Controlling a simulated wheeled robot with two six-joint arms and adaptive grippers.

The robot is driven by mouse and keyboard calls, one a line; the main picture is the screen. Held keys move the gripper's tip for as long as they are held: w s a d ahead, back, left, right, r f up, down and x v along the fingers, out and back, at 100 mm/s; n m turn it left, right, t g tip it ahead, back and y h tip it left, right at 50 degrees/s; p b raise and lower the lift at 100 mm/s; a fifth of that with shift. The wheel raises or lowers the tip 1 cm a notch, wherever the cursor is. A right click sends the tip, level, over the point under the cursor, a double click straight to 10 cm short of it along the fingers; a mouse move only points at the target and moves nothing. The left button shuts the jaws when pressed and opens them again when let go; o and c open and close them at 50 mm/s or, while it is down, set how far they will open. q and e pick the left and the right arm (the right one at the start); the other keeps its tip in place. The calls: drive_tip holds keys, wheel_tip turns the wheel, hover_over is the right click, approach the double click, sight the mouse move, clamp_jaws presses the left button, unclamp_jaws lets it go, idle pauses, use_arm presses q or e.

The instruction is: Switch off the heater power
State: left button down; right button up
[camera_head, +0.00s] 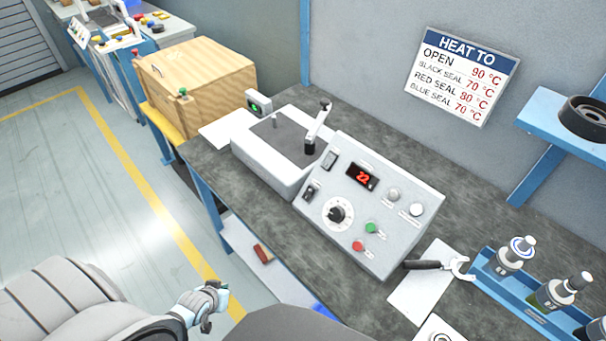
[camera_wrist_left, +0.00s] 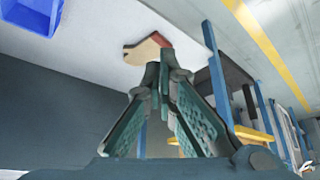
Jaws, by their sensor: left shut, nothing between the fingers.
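The grey heater control panel (camera_head: 396,242) sits tilted on the bench. It has a red display (camera_head: 362,175) reading 22, a black dial (camera_head: 337,213), a green button (camera_head: 371,228) and a red button (camera_head: 358,246). Two dark rocker switches show at its left side, an upper one (camera_head: 330,160) and a lower one (camera_head: 310,192); their labels are too small to read. My left gripper (camera_head: 211,318) is low at the bottom left, over the floor in front of the bench and apart from the panel. In the left wrist view its fingers (camera_wrist_left: 165,70) are shut and empty. My right gripper is not visible.
A white machine with a lever (camera_head: 317,128) stands beside the panel. A wooden box (camera_head: 200,75) is at the left. A brush-like block (camera_head: 263,254) lies on the lower shelf.

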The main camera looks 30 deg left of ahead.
use_arm(q)
drive_tip(key=w+a+r+n+t+p, duration=0.1)
drive_tip(key=w+r+t+p, duration=0.15)
drive_tip(key=w+r, duration=0.55)
drive_tip(key=w+a+r+n+t+p, duration=0.1)
drive_tip(key=w+r+p, duration=0.2)
drive_tip(key=r, duration=1)
drive_tip(key=w+d+r+n+h, duration=0.2)
drive_tip(key=d+r+n, duration=0.2)
drive_tip(key=r, duration=0.3)
drive_tip(key=w+d+r+n+h, duration=0.2)
drive_tip(key=d+r+n+h, duration=0.1)
drive_tip(key=d+r, duration=0.3)
drive_tip(key=shift+w+d+r+n+t+p, duration=0.25)
drive_tip(key=shift+d+r+n+t+p, duration=0.1)
drive_tip(key=shift+d+n, duration=0.25)
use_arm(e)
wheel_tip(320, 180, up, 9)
use_arm(q)
drive_tip(key=shift+f, duration=0.1)
drive_tip(key=b, duration=0.3)
approach(309, 192)
drive_tip(key=x, duration=0.7)
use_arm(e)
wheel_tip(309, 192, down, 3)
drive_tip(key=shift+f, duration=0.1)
